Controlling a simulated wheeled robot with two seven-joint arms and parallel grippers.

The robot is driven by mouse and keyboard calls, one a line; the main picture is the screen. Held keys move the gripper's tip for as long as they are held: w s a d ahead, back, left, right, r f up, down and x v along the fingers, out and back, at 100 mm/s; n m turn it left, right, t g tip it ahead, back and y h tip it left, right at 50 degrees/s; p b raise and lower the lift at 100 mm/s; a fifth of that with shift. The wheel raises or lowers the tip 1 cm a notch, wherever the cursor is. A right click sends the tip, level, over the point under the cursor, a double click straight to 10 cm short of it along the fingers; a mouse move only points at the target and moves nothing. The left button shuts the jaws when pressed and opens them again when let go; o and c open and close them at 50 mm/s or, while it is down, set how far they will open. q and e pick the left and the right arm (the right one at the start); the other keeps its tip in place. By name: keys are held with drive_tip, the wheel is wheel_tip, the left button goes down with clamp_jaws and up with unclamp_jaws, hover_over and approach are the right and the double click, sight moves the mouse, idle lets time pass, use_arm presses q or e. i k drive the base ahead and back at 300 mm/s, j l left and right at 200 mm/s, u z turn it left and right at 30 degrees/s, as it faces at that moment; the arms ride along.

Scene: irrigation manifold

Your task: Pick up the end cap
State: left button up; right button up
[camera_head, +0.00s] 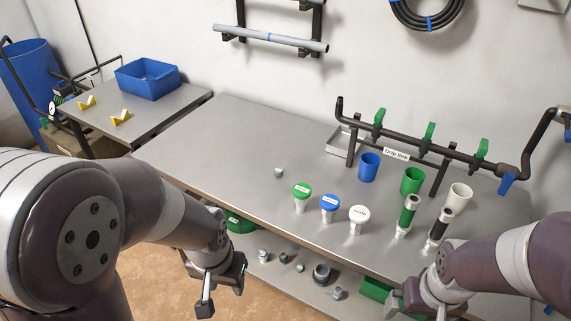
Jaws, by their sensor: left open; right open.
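A small grey-green fitting (278,173) lies alone on the bench top, left of the capped pots; it looks like the end cap, but it is too small to be sure. My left gripper (221,297) is open and empty, low in front of the bench's front edge, below and left of that fitting. My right gripper (405,306) is open and empty near the front edge at the right, well away from the fitting. Its jaws are partly hidden by its own wrist.
Green (302,192), blue (330,204) and white (359,215) capped pots stand near the front edge. A manifold with green valves (429,132) stands behind. Small fittings lie on the lower shelf (300,279). The bench's left part is clear.

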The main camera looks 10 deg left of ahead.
sight(277, 171)
drive_tip(key=z, duration=0.25)
drive_tip(key=i+j+z, duration=0.1)
drive_tip(key=z, duration=0.3)
drive_tip(key=j+z, duration=0.6)
drive_tip(key=z, duration=0.2)
drive_tip(key=j+z, duration=0.25)
drive_tip(key=z, duration=0.2)
drive_tip(key=j+z, duration=0.1)
drive_tip(key=j, duration=0.35)
drive_tip(key=k+j, duration=0.15)
drive_tip(key=j, duration=0.25)
drive_tip(key=j+z, duration=0.15)
drive_tip(key=j, duration=0.3)
drive_tip(key=k+j+z, duration=0.1)
drive_tip(key=j, duration=0.3)
drive_tip(key=k+j, duration=0.2)
drive_tip(key=j, duration=0.2)
drive_tip(key=i+j+z, duration=0.05)
